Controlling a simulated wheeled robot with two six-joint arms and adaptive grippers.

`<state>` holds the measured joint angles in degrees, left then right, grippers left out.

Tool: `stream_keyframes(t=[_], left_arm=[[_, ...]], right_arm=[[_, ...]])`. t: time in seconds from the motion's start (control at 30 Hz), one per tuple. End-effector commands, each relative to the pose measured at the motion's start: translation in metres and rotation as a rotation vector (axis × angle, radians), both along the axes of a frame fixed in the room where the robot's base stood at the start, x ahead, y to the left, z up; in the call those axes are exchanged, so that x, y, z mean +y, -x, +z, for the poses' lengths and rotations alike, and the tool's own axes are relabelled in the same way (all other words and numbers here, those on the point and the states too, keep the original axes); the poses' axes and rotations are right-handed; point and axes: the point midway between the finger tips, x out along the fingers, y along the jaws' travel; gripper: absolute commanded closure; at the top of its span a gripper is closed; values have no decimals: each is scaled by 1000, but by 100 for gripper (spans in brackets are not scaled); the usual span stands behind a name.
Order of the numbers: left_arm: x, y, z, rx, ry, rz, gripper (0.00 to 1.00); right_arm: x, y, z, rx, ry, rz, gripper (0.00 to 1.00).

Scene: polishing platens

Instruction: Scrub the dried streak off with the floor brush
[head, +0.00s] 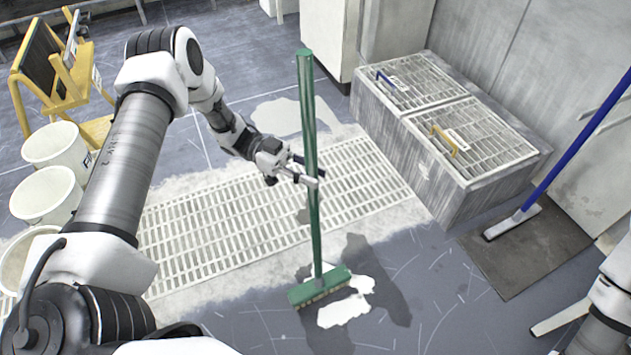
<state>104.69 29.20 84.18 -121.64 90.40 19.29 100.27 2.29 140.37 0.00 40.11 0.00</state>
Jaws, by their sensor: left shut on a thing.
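The floor brush has a long green handle (311,130) and a green head (320,286) with pale bristles. It stands nearly upright, its head down at the floor. My left gripper (306,174) is shut on the handle about midway up. A white patch (344,308), which looks like the dried streak, lies on the blue-grey floor right beside the brush head, partly behind or under it. A darker, wet-looking area surrounds it.
A floor grating (225,232) with pale edges runs behind the brush. Another pale patch (280,116) lies beyond it. A grey box with grated lids (435,185) stands at right, near a blue-handled tool (570,150) on a dark mat (530,255). White buckets (55,150) stand left.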

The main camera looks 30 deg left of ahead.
Motion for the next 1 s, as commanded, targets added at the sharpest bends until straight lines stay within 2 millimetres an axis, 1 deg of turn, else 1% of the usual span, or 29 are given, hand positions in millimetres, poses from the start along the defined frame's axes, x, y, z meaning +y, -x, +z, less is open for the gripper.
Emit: stream_keyframes(t=[0.1, 0.37, 0.47, 0.73, 1.0], left_arm=[[4, -3, 2, -1, 3, -1, 100], [4, -4, 2, 1, 4, -1, 100], [8, -7, 0, -1, 3, -1, 100], [29, -22, -2, -2, 3, 0, 100], [32, -25, -1, 0, 1, -1, 100]], right_arm=[[0, 0, -1, 0, 0, 0, 60], [0, 0, -1, 0, 0, 0, 60], [0, 0, -4, 0, 0, 0, 60], [0, 0, -16, 0, 0, 0, 60], [0, 0, -16, 0, 0, 0, 60]])
